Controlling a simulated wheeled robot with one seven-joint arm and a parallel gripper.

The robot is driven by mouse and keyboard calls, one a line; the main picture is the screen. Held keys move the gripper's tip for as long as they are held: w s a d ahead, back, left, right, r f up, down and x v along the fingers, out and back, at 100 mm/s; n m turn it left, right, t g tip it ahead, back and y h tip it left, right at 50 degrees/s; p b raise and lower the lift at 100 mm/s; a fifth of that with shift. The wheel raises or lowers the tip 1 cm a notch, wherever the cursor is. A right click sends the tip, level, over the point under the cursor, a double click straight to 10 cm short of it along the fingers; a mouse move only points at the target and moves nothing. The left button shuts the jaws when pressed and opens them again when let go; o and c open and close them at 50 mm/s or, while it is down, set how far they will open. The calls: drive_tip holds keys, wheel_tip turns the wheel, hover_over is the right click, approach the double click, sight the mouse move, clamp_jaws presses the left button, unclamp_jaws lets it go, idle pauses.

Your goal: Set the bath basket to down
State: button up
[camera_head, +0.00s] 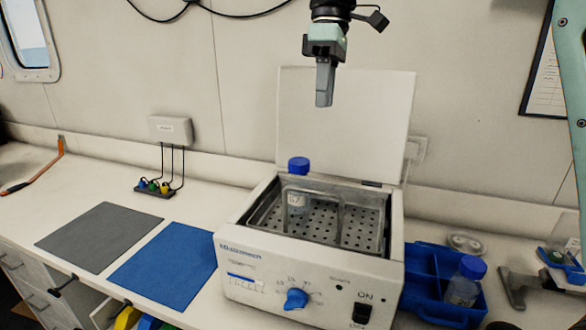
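The water bath (308,270) is a white box on the bench with its lid (345,120) standing open at the back. Its perforated metal basket (325,228) sits inside the bath opening, with a wire handle (343,215) rising above the holes. A bottle with a blue cap (298,166) stands at the basket's back left, partly behind the wire. How deep the basket sits is hard to tell. My gripper (324,102) hangs above the bath, in front of the raised lid, pointing down and apart from the basket. Its fingers overlap in this view, so their gap is hidden. No held object shows.
A blue tray (425,285) with a blue-capped bottle (465,282) stands right of the bath. A blue mat (165,268) and a grey mat (98,236) lie at left. The bath front has a blue knob (296,298) and a black switch (361,313).

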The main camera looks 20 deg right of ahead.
drive_tip(key=f+p, duration=0.1)
drive_tip(key=f, duration=0.4)
drive_tip(key=s+a+f, duration=0.1)
drive_tip(key=f, duration=0.5)
drive_tip(key=s+f+p, duration=0.1)
drive_tip(key=f, duration=0.4)
drive_tip(key=shift+s+a+f+p, duration=0.1)
drive_tip(key=shift+a+f+p, duration=0.05)
drive_tip(key=shift+a+p, duration=0.2)
drive_tip(key=shift+c, duration=0.3)
